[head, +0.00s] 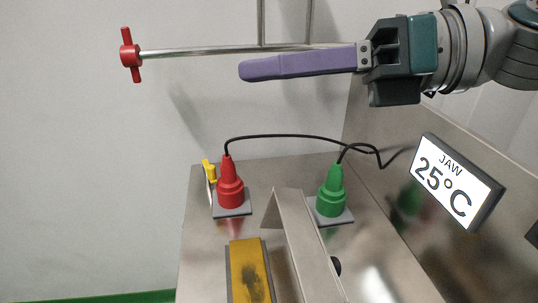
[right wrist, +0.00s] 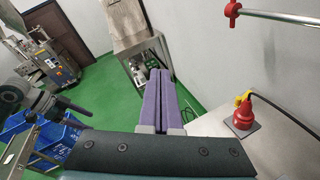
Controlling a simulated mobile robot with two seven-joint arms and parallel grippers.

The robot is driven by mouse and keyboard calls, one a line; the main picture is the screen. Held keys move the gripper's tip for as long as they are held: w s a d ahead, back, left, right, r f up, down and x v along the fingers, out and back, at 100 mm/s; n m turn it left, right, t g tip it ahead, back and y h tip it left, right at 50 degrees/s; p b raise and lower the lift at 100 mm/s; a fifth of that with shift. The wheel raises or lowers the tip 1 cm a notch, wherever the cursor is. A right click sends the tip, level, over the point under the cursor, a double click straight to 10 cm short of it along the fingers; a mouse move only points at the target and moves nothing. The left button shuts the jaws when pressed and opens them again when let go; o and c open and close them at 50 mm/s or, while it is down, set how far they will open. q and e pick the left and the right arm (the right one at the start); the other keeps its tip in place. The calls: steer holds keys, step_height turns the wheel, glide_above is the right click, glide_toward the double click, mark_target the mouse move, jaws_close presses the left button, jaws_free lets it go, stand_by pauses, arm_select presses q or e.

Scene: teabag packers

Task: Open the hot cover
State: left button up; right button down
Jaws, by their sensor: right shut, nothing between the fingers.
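My right gripper (head: 246,70) comes in from the upper right, its purple fingers pressed together and empty, pointing left above the steel bench. It also shows shut in the right wrist view (right wrist: 159,76). A bent steel plate (head: 298,238), which may be the hot cover, stands on the bench well below the gripper, apart from it. A black knob (head: 336,265) sits at its right side. A yellow block with a dark scorch mark (head: 247,268) lies left of the plate. The lower ends of both are cut off.
A screen (head: 455,182) reads "JAW 25°C". A metal rod with a red handle (head: 130,54) runs behind the gripper. Blue crates (right wrist: 55,140) stand on the floor.

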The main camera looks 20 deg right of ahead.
steer(key=s+d+f+n+g+h+b, duration=0.35)
steer(key=d+f+n+g+b, duration=0.35)
steer(key=f, duration=0.6)
steer(key=n+h, duration=0.1)
steer(key=h, duration=0.4)
glide_toward(339, 266)
steer(key=shift+y, duration=0.25)
steer(key=x, duration=0.2)
steer(key=p+x, duration=0.1)
steer(key=x, duration=0.1)
steer(key=a+x, duration=0.1)
steer(key=x, duration=0.1)
steer(key=shift+w+a+r+p, duration=0.2)
steer(key=shift+w+p, duration=0.05)
steer(key=shift+p, duration=0.1)
arm_select(q)
step_height(339, 266, down, 8)
steer(key=shift+f, duration=0.1)
